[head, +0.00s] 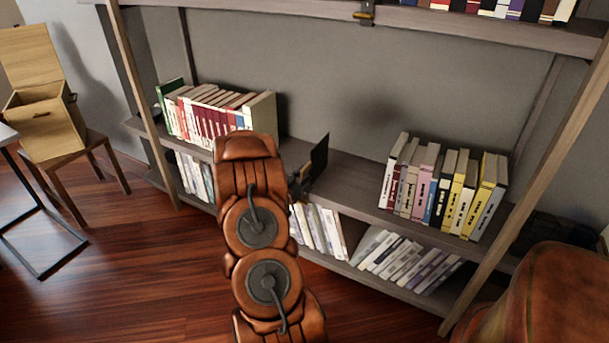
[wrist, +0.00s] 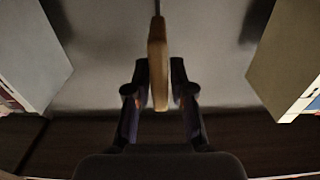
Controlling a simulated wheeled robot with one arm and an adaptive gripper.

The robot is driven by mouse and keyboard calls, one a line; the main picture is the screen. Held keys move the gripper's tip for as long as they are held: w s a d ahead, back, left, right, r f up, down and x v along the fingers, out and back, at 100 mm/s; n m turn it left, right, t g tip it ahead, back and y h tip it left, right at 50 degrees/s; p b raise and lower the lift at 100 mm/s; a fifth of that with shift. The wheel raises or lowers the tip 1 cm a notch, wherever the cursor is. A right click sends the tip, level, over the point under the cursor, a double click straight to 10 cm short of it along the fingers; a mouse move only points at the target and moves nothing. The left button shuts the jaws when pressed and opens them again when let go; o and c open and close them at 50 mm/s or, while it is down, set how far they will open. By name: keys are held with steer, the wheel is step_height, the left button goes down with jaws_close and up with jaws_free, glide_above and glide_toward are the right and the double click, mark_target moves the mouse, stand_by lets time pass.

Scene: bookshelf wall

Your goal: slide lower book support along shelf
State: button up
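The lower book support is a thin dark upright plate (head: 319,155) on the middle shelf, between two rows of books in the head view. In the wrist view its light tan, brass-like handle (wrist: 158,62) stands between my two fingers. My gripper (head: 301,184) is at the plate's left side in the head view, partly hidden by my arm. In the wrist view the fingers of my gripper (wrist: 159,75) are close against both sides of the handle and look shut on it. The support's foot is hidden.
Red and white books with a pale end book (head: 262,117) stand left of the support. Grey, pink and yellow books (head: 440,190) stand to the right, with bare shelf (head: 355,187) between. Another support (head: 366,13) is on the upper shelf. Books (head: 405,262) fill parts of the bottom shelf.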

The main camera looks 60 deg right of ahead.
steer(key=shift+o, duration=1.1)
steer(key=shift+f, duration=0.1)
steer(key=shift+a, duration=0.1)
steer(key=a, duration=1.2)
steer(key=shift+w, duration=0.4)
